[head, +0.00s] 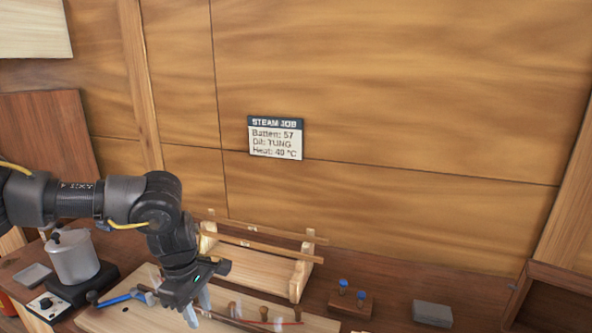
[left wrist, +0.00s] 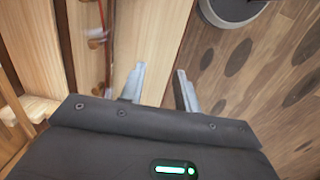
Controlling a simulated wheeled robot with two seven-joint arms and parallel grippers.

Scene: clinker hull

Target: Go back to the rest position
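My left gripper (head: 197,308) hangs, fingers down, over the pale board (head: 125,318) at the front of the bench. The left wrist view shows its two fingers (left wrist: 161,88) apart, with nothing held between them. Pale wood and the brown bench top show beyond the fingertips. My right gripper is in neither view.
A pot (head: 73,256) stands on a dark heater at the left. A blue-handled hammer (head: 118,299) lies close left of the gripper. A wooden rack (head: 262,271) stands behind it. A sign (head: 276,138) hangs behind.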

